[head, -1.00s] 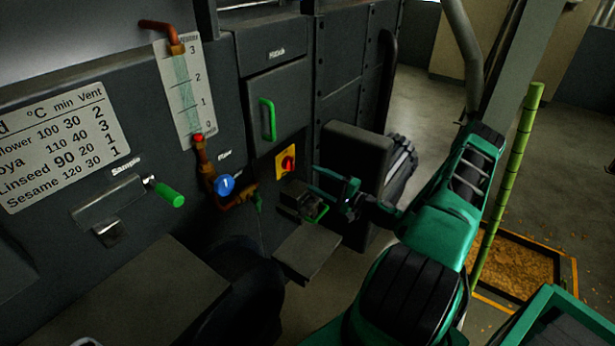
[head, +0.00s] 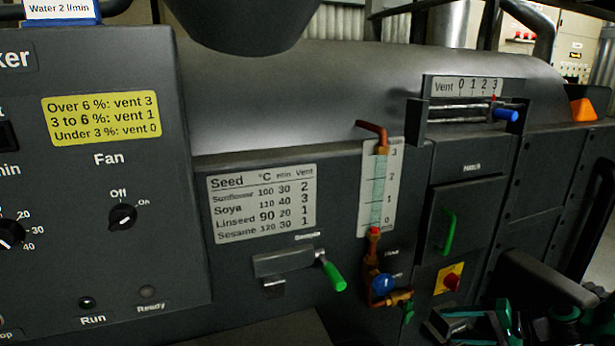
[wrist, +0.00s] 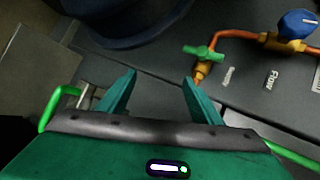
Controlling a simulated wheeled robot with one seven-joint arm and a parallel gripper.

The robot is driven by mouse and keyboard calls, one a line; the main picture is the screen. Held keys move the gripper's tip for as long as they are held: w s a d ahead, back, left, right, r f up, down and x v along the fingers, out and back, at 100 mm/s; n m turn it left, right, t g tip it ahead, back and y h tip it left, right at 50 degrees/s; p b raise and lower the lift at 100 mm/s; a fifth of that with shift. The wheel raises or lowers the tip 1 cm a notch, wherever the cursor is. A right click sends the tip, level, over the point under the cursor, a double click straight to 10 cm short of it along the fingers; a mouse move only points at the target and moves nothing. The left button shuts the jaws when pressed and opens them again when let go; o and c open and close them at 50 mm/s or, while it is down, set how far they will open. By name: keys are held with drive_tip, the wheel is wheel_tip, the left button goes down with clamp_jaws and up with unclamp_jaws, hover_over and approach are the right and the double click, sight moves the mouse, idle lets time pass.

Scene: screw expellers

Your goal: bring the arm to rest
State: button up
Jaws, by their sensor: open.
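My gripper (wrist: 160,92) shows in the wrist view with its two green fingers spread apart. Nothing is between the fingertips. In front of it are dark machine surfaces and copper pipework with a small green valve handle (wrist: 203,53), just beyond the right fingertip. A blue knob (wrist: 298,24) sits on the pipe at the upper right. In the head view, green parts of my arm show at the lower right edge, below the red switch (head: 452,282). Most of the arm is out of that picture.
A green-handled sample lever (head: 333,276) sticks out of the machine front. A green door handle (head: 448,232) and a vent slider with a blue knob (head: 506,115) are at the right. In the wrist view, a green bar handle (wrist: 50,110) is close left of the gripper.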

drive_tip(key=s+r+g+h, duration=0.3)
drive_tip(key=s+r, duration=0.8)
drive_tip(key=s, duration=0.4)
drive_tip(key=s+r+g+h, duration=0.4)
drive_tip(key=s+r+h, duration=0.2)
drive_tip(key=s+r, duration=0.6)
drive_tip(key=s, duration=0.4)
drive_tip(key=shift+a, duration=0.1)
drive_tip(key=shift+w+f+h, duration=0.2)
drive_tip(key=shift+w+h, duration=0.1)
drive_tip(key=shift+w, duration=0.25)
